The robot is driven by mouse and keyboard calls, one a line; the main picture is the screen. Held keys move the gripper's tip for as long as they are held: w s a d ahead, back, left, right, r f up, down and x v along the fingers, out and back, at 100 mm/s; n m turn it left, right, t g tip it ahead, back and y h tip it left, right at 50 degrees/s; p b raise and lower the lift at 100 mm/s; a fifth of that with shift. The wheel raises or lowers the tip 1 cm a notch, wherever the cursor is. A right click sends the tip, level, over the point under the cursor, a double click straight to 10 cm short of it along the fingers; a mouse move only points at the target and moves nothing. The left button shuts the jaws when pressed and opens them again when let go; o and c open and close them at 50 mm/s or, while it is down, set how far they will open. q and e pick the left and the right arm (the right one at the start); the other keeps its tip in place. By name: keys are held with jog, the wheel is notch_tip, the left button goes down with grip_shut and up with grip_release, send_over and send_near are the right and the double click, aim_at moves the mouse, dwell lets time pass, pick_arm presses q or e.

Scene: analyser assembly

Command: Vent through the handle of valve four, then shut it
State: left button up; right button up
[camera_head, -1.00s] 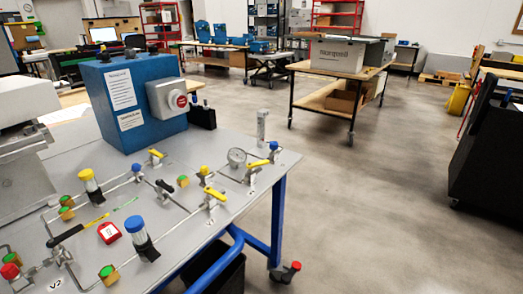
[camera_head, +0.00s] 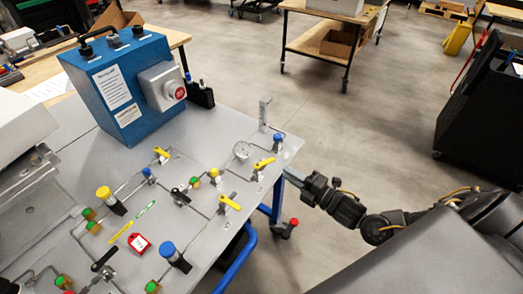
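Several valves are plumbed into thin metal tubing on the grey bench top (camera_head: 240,130). Yellow valve handles show at the upper left (camera_head: 161,152), at the right (camera_head: 264,163) and at the front right (camera_head: 230,202). A black valve handle (camera_head: 180,195) sits in the middle and another black valve handle (camera_head: 104,259) at the lower left. I cannot read which is valve four. My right gripper (camera_head: 292,178) is at the bench's right edge, apart from the nearest yellow handle; its finger opening is too small to tell. My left gripper is out of view.
A round gauge (camera_head: 242,151) and an upright clear tube (camera_head: 265,112) stand near the right yellow handle. A blue box with a red button (camera_head: 110,90) stands at the back. A red tag (camera_head: 139,244) lies among the tubing.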

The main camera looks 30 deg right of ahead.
aim_at(265, 163)
jog(key=p+x, duration=0.2)
jog(key=x, duration=0.8)
jog(key=shift+w+a, duration=0.2)
jog(key=shift+w, duration=0.15)
jog(key=shift+c, duration=0.5)
grip_shut()
